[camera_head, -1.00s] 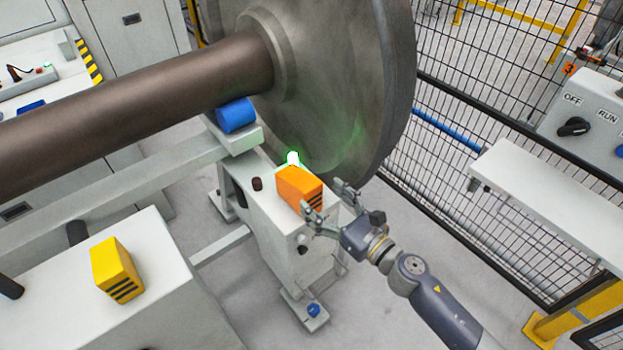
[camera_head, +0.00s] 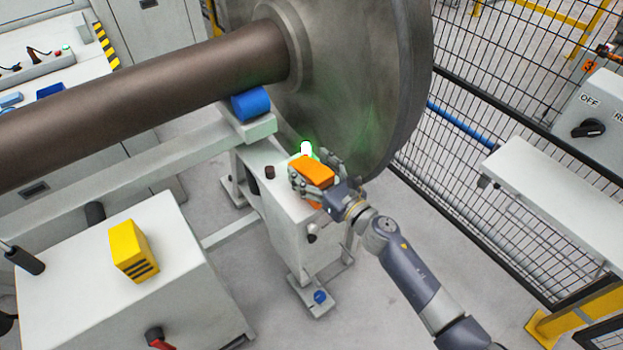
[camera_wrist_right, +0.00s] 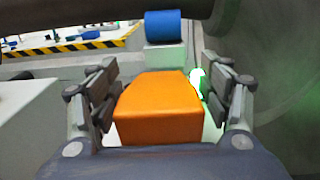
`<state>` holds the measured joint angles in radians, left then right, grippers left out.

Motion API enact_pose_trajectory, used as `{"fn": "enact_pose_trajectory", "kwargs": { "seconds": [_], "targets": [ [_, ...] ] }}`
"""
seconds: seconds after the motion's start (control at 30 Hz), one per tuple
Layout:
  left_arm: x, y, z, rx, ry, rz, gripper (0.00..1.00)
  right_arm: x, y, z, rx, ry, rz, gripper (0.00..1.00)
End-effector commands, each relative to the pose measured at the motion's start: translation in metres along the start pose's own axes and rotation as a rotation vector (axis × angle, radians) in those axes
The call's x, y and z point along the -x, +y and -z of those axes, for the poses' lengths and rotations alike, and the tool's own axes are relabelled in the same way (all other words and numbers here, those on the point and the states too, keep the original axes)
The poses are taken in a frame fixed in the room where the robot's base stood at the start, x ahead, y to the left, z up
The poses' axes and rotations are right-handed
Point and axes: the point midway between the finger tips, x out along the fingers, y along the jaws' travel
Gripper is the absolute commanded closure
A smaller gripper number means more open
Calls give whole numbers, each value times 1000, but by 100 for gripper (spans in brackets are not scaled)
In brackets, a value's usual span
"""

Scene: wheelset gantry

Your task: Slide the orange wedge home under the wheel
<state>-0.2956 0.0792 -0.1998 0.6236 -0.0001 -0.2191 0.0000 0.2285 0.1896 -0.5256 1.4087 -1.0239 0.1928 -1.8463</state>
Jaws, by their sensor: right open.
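The orange wedge (camera_head: 312,171) sits on top of the grey stand beside the large steel wheel (camera_head: 375,85). My right gripper (camera_head: 318,172) is open, with its fingers on either side of the wedge. In the right wrist view the wedge (camera_wrist_right: 160,108) lies between the two fingers, and a gap shows beside it at the right finger. A green light (camera_head: 306,148) glows just beyond the wedge, near the wheel's lower edge. The wedge's lower part is partly hidden by the gripper in the head view. My left gripper is out of view.
A blue roller (camera_head: 251,104) supports the brown axle (camera_head: 150,85). A dark knob (camera_head: 269,172) is on the stand left of the wedge. Mesh fencing (camera_head: 490,130) and a shelf (camera_head: 560,190) are at right.

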Motion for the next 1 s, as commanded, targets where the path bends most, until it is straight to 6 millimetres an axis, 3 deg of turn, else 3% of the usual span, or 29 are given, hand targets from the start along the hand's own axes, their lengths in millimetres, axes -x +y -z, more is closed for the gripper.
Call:
{"fn": "enact_pose_trajectory", "kwargs": {
  "seconds": [0.03,0.3,0.67,1.0],
  "targets": [
    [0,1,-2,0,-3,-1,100,0,0,0,0,0,0,28],
    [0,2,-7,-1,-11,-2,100,0,0,0,0,0,0,90],
    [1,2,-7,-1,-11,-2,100,0,0,-5,2,-3,0,92],
    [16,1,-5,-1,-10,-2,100,0,-1,-44,7,-5,-1,92]
  ]
}}
